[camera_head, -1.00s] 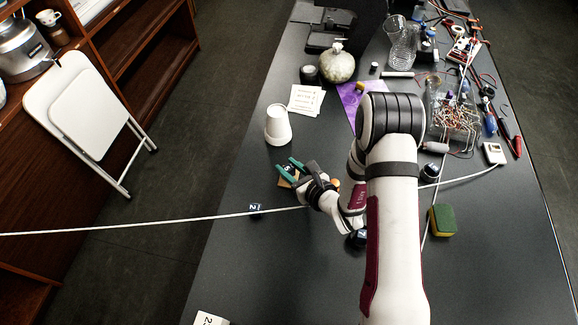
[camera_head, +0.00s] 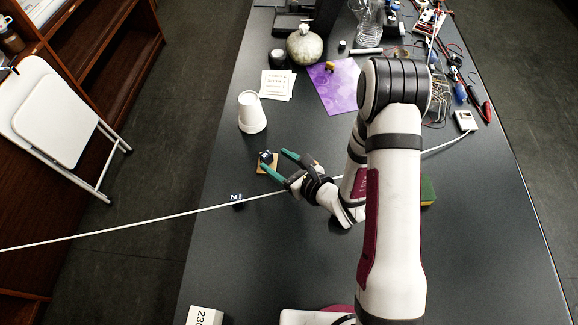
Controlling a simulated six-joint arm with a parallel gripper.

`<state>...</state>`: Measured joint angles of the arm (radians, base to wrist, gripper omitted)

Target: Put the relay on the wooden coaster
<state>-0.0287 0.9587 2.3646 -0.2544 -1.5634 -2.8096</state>
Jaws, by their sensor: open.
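A small dark cube with a pale mark (camera_head: 265,156), which looks like the relay, sits on the wooden coaster (camera_head: 275,164) left of my arm. The coaster is a small tan square, partly hidden by a finger. My gripper (camera_head: 273,159) has green fingers spread apart, with nothing held between them. The fingertips are at the near right side of the cube, one on each side of the coaster's right part. Whether a finger touches the coaster cannot be told.
Another dark cube marked 2 (camera_head: 237,200) lies nearer, by a white cord (camera_head: 150,226). A white cup (camera_head: 251,112) stands behind the coaster. A purple cloth (camera_head: 335,85) and a round vase (camera_head: 304,45) are farther back.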

